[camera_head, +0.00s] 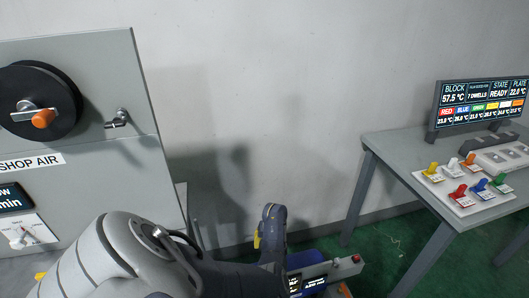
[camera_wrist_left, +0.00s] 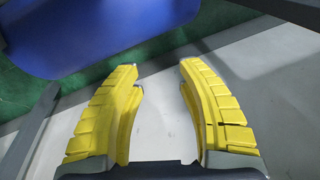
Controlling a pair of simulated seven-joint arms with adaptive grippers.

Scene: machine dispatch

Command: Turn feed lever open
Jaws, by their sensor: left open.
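The grey machine panel (camera_head: 95,75) stands at the left of the head view. A small metal lever (camera_head: 118,119) sticks out of it, right of a black handwheel (camera_head: 60,98) with an orange knob. A white-handled switch (camera_head: 18,240) sits lower left. I cannot tell which is the feed lever. My left gripper (camera_head: 258,240) is low in the head view, mostly hidden and well right of the panel. In the left wrist view, its yellow fingers (camera_wrist_left: 158,75) are apart and empty over a pale grey surface. My right gripper is not in view.
A grey table (camera_head: 400,150) at the right holds a display (camera_head: 482,103) and several coloured levers on a white plate. A small device with a red button (camera_head: 355,260) stands at the bottom centre. The floor is green.

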